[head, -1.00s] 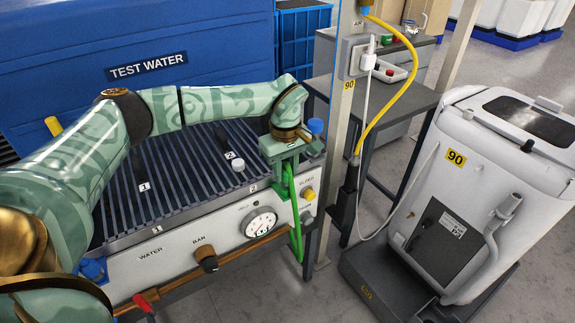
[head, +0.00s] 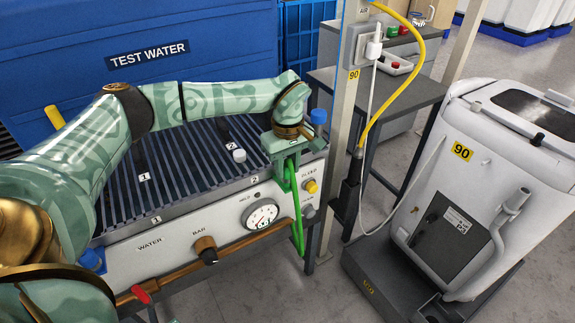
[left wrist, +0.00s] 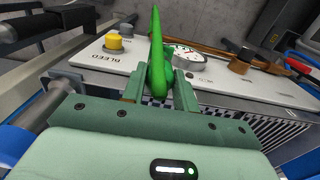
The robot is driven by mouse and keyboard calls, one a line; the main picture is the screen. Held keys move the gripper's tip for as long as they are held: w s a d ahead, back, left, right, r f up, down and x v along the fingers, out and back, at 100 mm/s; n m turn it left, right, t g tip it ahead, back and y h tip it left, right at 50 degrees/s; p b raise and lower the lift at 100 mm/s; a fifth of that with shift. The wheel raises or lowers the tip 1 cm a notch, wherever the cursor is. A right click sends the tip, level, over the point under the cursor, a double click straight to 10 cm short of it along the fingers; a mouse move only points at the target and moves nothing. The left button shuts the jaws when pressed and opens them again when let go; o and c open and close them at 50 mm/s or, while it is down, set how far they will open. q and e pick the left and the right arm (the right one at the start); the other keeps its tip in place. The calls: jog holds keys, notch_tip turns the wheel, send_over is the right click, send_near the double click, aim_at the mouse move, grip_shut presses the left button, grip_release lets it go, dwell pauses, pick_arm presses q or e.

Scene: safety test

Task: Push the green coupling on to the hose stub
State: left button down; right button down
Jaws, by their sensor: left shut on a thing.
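My left gripper (head: 291,165) points down at the right end of the test bench's front panel. It is shut on the upper end of a green hose (head: 298,220), which hangs down past the panel edge. In the left wrist view the green hose (left wrist: 157,55) stands between the two fingers (left wrist: 158,90). I cannot make out the hose stub for certain. My right gripper is not in view.
A blue cap (head: 318,116) stands just behind the gripper. A post (head: 342,130) with a yellow air hose (head: 401,85) and a white cart (head: 495,170) stand to the right.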

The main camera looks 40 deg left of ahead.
aim_at(288, 165)
pick_arm(q)
jog(key=shift+r+p, duration=0.1)
jog(key=shift+p, duration=0.2)
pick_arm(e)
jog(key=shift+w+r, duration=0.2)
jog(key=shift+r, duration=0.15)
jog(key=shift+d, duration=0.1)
pick_arm(q)
jog(key=shift+p, duration=0.75)
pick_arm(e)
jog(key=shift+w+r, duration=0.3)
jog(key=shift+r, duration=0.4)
pick_arm(q)
jog(key=shift+f, duration=0.7)
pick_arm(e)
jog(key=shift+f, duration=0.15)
pick_arm(q)
jog(key=c, duration=1)
grip_release()
notch_tip(288, 165, up, 16)
jog(key=p, duration=0.5)
jog(key=shift+r, duration=0.15)
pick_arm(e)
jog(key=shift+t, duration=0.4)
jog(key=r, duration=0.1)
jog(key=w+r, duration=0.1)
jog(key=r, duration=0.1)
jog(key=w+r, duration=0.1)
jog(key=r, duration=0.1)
